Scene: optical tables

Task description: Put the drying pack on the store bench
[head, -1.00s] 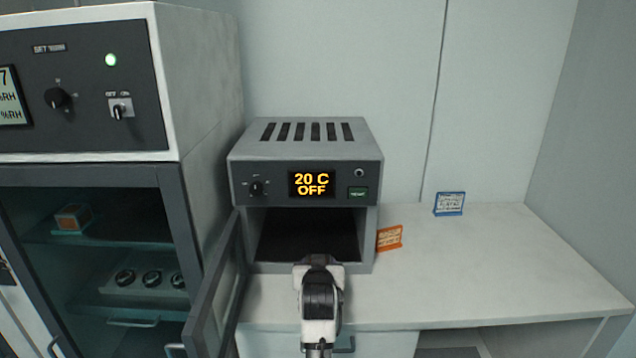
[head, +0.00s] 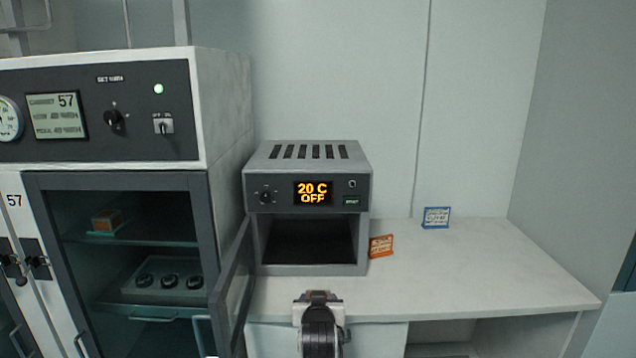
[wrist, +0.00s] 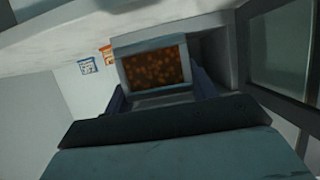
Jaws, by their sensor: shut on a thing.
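A pack with a dark window of orange beads (wrist: 154,68), which looks like the drying pack, is between the fingers of my gripper (wrist: 160,92) in the wrist view. My gripper is shut on it. In the head view my gripper (head: 318,297) is in front of the open oven, at the bench's front edge, and mostly hides what it holds. A pale bench (head: 480,265) carries the oven; I cannot read its cards well enough to tell if it is the store bench.
The grey oven (head: 307,205) reads 20 C OFF, its chamber looks empty and its door (head: 232,295) hangs open leftward. An orange card (head: 381,246) and a blue card (head: 436,217) stand on the bench. The bench's right part is clear. A cabinet (head: 120,180) stands left.

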